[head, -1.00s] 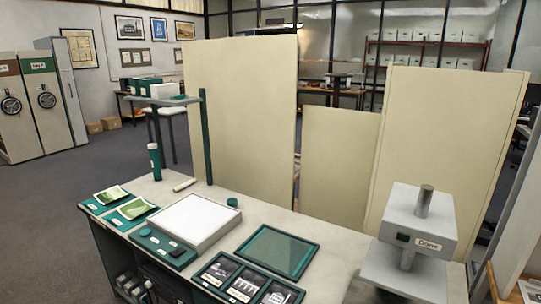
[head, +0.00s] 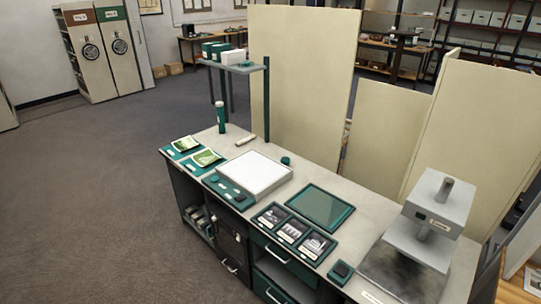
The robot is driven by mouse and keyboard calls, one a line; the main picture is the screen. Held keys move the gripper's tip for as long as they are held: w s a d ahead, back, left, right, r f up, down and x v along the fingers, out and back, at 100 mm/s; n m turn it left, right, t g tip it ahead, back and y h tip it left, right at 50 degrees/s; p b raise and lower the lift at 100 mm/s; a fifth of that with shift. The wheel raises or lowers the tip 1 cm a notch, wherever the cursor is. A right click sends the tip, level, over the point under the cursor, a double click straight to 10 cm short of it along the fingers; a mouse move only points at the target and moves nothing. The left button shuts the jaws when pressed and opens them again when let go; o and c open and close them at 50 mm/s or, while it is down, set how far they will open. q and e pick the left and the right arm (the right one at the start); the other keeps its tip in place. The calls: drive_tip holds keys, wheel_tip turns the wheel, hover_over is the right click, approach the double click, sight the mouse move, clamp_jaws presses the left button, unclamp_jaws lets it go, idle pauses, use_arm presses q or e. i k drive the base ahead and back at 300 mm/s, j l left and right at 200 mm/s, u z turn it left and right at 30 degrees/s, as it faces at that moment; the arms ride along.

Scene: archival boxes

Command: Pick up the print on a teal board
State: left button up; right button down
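Two green-and-white prints lie on teal boards at the left end of the workbench in the head view. The farther print (head: 187,143) sits on one teal board (head: 173,153). The nearer print (head: 206,157) sits on a second teal board (head: 193,168) beside it. Both prints look slightly curled or raised at the edges. Several black-and-white pictures (head: 293,229) lie in dark teal frames at the bench's front edge. Neither of my grippers is in view.
The workbench (head: 345,180) also holds a white light panel (head: 252,172), a teal tray (head: 320,206), a green cylinder (head: 221,118) and a grey press (head: 436,215). Tall cream panels (head: 300,70) stand behind it. The carpet (head: 95,215) left of the bench is clear.

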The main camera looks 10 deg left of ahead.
sight(203, 161)
drive_tip(key=i+j+z, duration=0.1)
drive_tip(key=j, duration=0.4)
drive_tip(key=i+j+z, duration=0.1)
drive_tip(key=i+j, duration=0.15)
drive_tip(key=j, duration=0.25)
drive_tip(key=i+j+z, duration=0.1)
drive_tip(key=j, duration=0.45)
drive_tip(key=i+j+z, duration=0.1)
drive_tip(key=j, duration=0.4)
drive_tip(key=i+j, duration=0.15)
drive_tip(key=j, duration=0.4)
drive_tip(key=i+j+z, duration=0.15)
drive_tip(key=j, duration=0.4)
